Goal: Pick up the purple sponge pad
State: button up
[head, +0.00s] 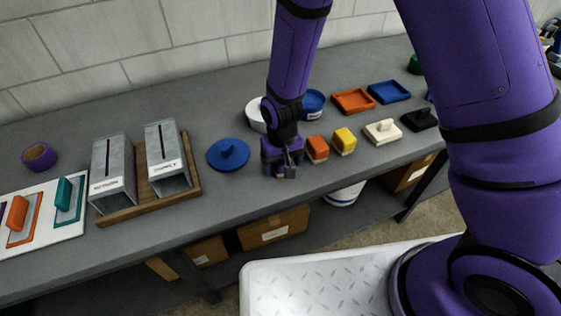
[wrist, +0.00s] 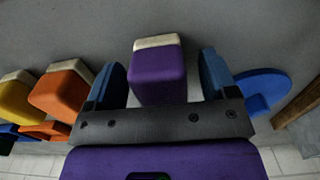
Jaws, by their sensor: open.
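The purple sponge pad (wrist: 158,80) shows in the wrist view as a purple block with a pale layer on its far end. It stands between the two blue-tipped fingers of my gripper (wrist: 161,72). The fingers are apart, with a visible gap on each side of the pad. In the head view my gripper (head: 281,170) is low over the front part of the grey bench. There I cannot tell the pad apart from my purple gripper.
An orange sponge (head: 317,149) and a yellow sponge (head: 344,140) stand just right of my gripper. A blue lid (head: 228,155) with a knob lies to the left. Blue tub (head: 313,102) behind. A wooden base (head: 192,187) holds metal boxes further left.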

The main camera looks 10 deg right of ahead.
jog(key=shift+f, duration=0.3)
jog(key=shift+c, duration=0.3)
jog(key=c, duration=0.9)
jog(key=shift+c, duration=0.2)
